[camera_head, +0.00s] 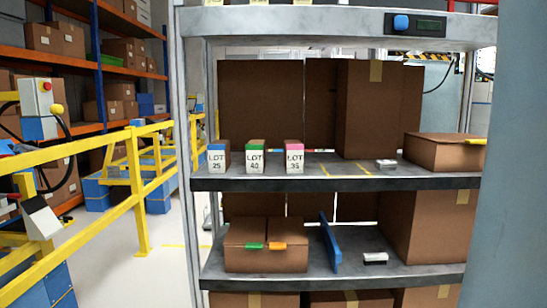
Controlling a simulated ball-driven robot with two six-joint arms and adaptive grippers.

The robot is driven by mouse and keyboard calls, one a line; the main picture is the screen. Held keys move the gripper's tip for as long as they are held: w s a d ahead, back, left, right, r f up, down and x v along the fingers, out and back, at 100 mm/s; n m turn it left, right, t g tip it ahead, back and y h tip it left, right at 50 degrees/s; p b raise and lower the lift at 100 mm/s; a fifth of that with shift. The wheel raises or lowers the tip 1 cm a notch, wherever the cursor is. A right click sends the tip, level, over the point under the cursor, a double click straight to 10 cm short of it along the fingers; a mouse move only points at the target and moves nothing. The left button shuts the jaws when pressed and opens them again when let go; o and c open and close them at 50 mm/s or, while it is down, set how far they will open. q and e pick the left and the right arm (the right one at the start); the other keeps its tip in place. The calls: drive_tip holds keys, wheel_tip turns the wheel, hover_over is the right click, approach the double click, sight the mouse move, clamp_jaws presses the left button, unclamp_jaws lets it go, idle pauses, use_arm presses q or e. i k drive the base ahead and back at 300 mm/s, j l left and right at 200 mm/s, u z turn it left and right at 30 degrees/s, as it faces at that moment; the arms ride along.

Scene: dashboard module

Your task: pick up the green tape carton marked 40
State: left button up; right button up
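The carton with green tape marked LOT 40 (255,158) stands upright on the upper shelf (330,182) of the rack, near its front edge. It is the middle one of a row of three small cartons. The blue-marked LOT 25 carton (218,157) stands to its left and the pink-marked LOT 35 carton (294,157) to its right, with small gaps between them. Neither of my grippers shows in the head view.
Large brown boxes (260,104) stand behind the small cartons. A low box (445,152) lies at the shelf's right. Yellow tape marks a stretch of shelf right of the cartons. The rack's left post (181,130) and yellow railings (90,215) stand to the left.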

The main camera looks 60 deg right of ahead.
sight(255, 149)
drive_tip(key=z, duration=1.8)
drive_tip(key=i+l, duration=0.1)
drive_tip(key=i+j+z, duration=0.1)
drive_tip(key=i, duration=0.3)
drive_tip(key=i+j+z, duration=0.1)
drive_tip(key=i, duration=0.35)
drive_tip(key=i+j+z, duration=0.1)
drive_tip(key=i, duration=0.3)
drive_tip(key=j, duration=0.1)
